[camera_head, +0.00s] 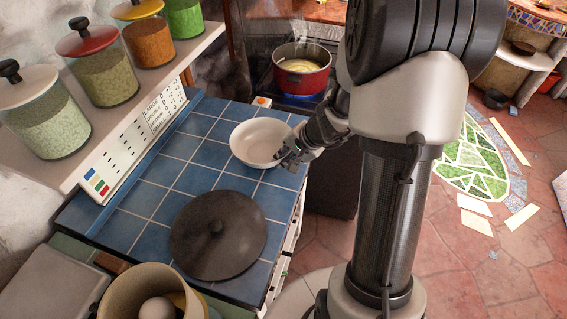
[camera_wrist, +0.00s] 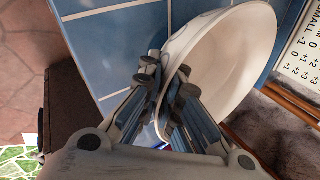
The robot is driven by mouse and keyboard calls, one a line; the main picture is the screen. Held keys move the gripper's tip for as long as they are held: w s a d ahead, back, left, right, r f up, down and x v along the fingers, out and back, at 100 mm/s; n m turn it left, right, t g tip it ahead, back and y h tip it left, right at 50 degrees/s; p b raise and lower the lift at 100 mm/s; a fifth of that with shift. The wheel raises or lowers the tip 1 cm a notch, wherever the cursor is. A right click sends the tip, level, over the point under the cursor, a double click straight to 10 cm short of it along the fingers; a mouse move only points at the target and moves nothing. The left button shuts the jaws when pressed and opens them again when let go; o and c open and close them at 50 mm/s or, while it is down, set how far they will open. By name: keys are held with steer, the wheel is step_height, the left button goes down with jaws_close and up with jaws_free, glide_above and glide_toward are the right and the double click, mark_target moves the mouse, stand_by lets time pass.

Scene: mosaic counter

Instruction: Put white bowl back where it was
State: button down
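The white bowl (camera_head: 258,140) is over the far part of the blue tiled counter (camera_head: 160,170), its open side up. I cannot tell whether it touches the tiles. My gripper (camera_head: 290,152) is at the bowl's right, near edge. In the wrist view, the bowl (camera_wrist: 235,60) fills the upper right, and my gripper (camera_wrist: 167,85) has one finger on each side of its rim, closed on the thin wall. The bowl looks empty. Part of its rim is hidden by the fingers.
A dark round lid (camera_head: 218,240) lies on the near part of the counter. A red pot (camera_head: 302,72) steams over a blue flame beyond the bowl. A shelf with several jars (camera_head: 100,70) runs along the left. A beige pot (camera_head: 125,290) holding an egg is at the front.

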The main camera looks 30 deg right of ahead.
steer(key=shift+f, duration=0.65)
steer(key=shift+r, duration=0.1)
steer(key=c, duration=2.3)
jaws_free()
steer(key=o, duration=0.5)
